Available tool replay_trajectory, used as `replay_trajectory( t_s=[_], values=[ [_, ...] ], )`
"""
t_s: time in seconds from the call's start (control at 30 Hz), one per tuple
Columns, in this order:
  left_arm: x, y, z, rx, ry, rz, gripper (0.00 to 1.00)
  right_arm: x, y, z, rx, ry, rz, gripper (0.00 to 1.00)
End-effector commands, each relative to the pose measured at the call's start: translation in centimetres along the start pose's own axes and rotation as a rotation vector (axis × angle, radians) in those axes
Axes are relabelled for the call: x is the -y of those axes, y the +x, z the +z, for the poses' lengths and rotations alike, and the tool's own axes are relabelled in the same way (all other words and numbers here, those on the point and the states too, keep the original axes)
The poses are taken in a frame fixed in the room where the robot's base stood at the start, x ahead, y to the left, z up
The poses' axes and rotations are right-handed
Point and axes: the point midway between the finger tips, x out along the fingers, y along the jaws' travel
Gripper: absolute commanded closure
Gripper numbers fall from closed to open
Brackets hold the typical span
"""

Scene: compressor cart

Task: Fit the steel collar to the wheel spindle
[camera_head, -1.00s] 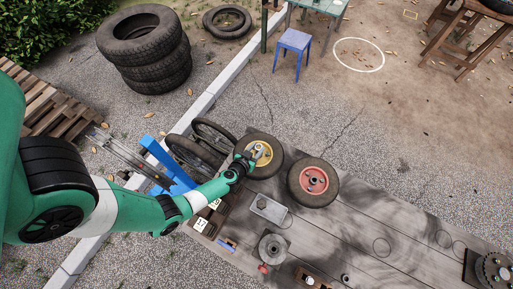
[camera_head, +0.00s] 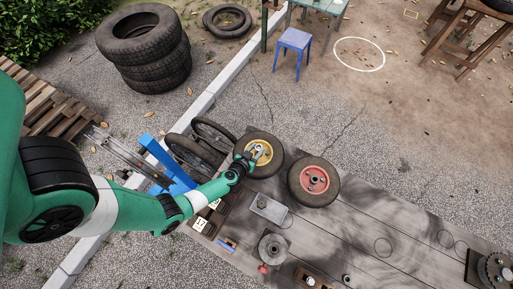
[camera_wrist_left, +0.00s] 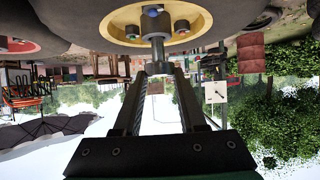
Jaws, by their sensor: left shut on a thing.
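My left gripper (camera_head: 250,160) is at the yellow-hubbed wheel (camera_head: 265,167), near the middle of its hub. In the left wrist view the yellow hub (camera_wrist_left: 200,22) with several coloured nuts fills the top. The wheel spindle (camera_wrist_left: 154,24) stands out from the hub's centre. My left gripper (camera_wrist_left: 158,75) is shut on a grey steel piece, which I take to be the steel collar (camera_wrist_left: 157,49). It lines up with the spindle and is close to or touching it. I cannot tell how far it is over the spindle. My right gripper is not in view.
A red-hubbed wheel (camera_head: 314,181) lies to the right on the wooden deck (camera_head: 355,235). A grey metal block (camera_head: 267,207) and a round metal part (camera_head: 272,248) are nearer. Dark wheels (camera_head: 193,153) and a blue frame (camera_head: 168,165) crowd the left. The deck's middle is mostly clear.

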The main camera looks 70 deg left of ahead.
Motion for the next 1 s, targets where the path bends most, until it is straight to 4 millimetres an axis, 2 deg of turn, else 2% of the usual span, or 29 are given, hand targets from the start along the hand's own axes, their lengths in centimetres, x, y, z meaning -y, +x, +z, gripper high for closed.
replay_trajectory(
  t_s=[1.0],
  values=[
    [0.0, 1.3, 2.3, 0.000, 0.000, 0.000, 1.00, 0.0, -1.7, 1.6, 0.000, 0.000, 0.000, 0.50]
  ],
)
